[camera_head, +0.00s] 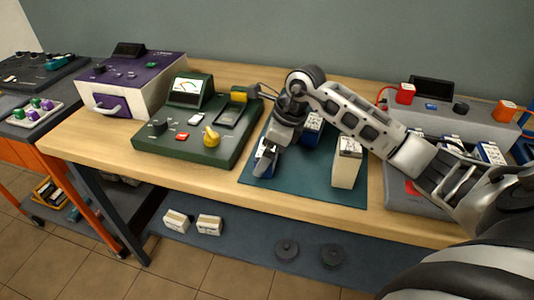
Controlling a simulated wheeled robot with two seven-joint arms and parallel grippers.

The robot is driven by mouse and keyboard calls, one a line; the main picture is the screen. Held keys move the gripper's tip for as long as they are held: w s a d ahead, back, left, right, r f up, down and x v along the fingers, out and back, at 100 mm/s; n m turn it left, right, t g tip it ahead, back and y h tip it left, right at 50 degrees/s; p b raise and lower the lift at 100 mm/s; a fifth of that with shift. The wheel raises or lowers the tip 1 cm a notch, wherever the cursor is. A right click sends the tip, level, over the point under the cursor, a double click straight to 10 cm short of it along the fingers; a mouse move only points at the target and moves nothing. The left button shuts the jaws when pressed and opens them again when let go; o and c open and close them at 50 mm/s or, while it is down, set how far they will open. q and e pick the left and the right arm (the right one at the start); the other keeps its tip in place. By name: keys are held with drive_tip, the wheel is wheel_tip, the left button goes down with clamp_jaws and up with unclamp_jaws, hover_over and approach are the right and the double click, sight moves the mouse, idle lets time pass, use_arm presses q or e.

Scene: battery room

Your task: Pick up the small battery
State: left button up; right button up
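My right gripper (267,160) reaches in from the right and points down at the teal mat (290,183) on the wooden bench. A small blue battery (262,148) stands at the mat's left side, right at the fingers and partly hidden by them. I cannot tell whether the fingers are closed on it. A second blue battery (313,122) stands behind my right arm, partly covered. A taller cream battery (346,168) with a white top stands at the mat's right side. My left gripper is not in view.
A green tester (215,150) with a yellow knob stands left of the mat, and a purple and white device (130,80) stands farther left. A grey charger unit (450,120) holding batteries is at the right, partly behind my arm. A lower shelf (250,238) holds cream blocks and dark discs.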

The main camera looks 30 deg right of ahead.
drive_tip(key=shift+r, duration=0.1)
drive_tip(key=c, duration=1.2)
drive_tip(key=shift+w, duration=0.1)
